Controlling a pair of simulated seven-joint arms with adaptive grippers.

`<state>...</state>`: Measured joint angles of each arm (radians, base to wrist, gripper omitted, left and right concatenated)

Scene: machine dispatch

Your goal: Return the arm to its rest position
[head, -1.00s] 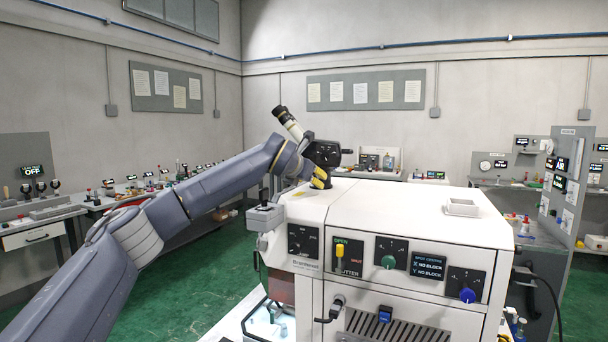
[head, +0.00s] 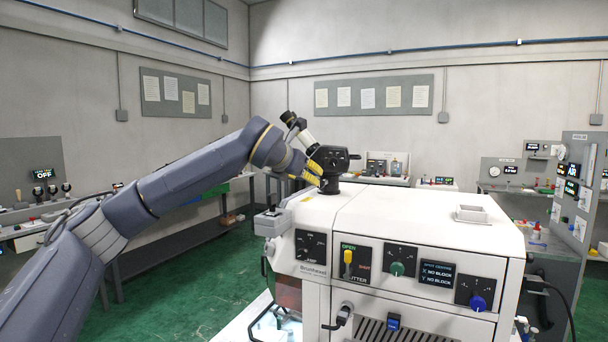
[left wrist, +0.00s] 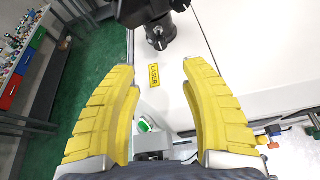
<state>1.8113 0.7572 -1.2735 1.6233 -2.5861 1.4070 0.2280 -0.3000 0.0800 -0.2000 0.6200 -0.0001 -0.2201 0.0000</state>
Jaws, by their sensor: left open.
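My left arm (head: 165,192) reaches in from the left in the head view. Its yellow gripper (head: 314,172) is above the far left part of the white machine's (head: 410,215) top, close to a black eyepiece head (head: 330,162). In the left wrist view the gripper (left wrist: 160,92) has its two yellow fingers wide apart with nothing between them. Below them lie the white machine top and a yellow LASER label (left wrist: 154,75). The black eyepiece part (left wrist: 158,28) is beyond the fingertips. My right gripper is not in view.
The machine's front has a yellow shutter lever (head: 348,262), a green knob (head: 397,269) and a blue knob (head: 478,303). A small white tray (head: 471,214) sits on top. Benches line the walls. Green floor (head: 165,300) is open at left.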

